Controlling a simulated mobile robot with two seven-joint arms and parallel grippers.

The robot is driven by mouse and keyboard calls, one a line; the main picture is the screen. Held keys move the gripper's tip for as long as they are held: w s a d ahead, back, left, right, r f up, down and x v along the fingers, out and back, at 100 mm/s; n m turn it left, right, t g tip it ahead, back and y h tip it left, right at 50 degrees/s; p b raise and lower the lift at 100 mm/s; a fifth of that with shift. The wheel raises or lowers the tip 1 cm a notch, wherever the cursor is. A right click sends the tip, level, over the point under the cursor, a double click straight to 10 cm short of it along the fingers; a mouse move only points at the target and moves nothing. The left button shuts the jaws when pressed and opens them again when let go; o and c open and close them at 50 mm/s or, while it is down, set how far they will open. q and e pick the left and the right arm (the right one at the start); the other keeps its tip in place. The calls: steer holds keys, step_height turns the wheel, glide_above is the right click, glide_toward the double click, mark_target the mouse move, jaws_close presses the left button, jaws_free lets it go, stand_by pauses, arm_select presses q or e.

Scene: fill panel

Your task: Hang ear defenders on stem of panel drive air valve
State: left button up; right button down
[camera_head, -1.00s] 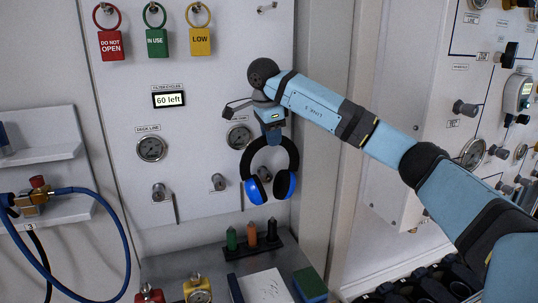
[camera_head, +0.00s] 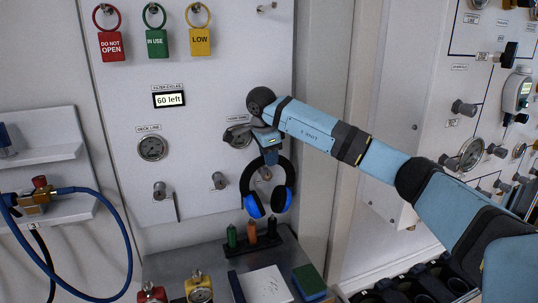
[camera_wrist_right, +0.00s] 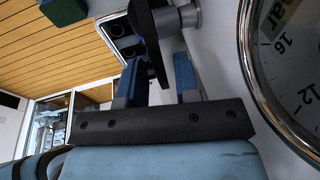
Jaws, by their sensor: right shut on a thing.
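Black ear defenders with blue cups (camera_head: 254,206) hang from my right gripper (camera_head: 270,157) in front of the panel, cups down. My right gripper is shut on the top of the black headband (camera_wrist_right: 148,38), which is seen edge-on between the fingers (camera_wrist_right: 160,78) in the right wrist view. A metal valve stem (camera_head: 265,174) shows through the headband's opening in the head view. In the wrist view a round metal knob and stem (camera_wrist_right: 187,18) is close beside the band; I cannot tell whether they touch. The valve's label is not readable. My left gripper is not in view.
Two other valves (camera_head: 159,190) (camera_head: 218,181) with rods are on the panel to the left. A gauge (camera_head: 238,136) is partly hidden by my gripper and looms large in the wrist view (camera_wrist_right: 290,75). Below is a bench (camera_head: 215,268) with coloured pegs and a notepad (camera_head: 266,286).

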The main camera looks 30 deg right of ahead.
steer(key=shift+f, duration=0.55)
steer(key=c, duration=0.8)
jaws_free()
steer(key=v, duration=1.3)
steer(key=shift+d+r, duration=0.1)
steer(key=shift+r, duration=0.05)
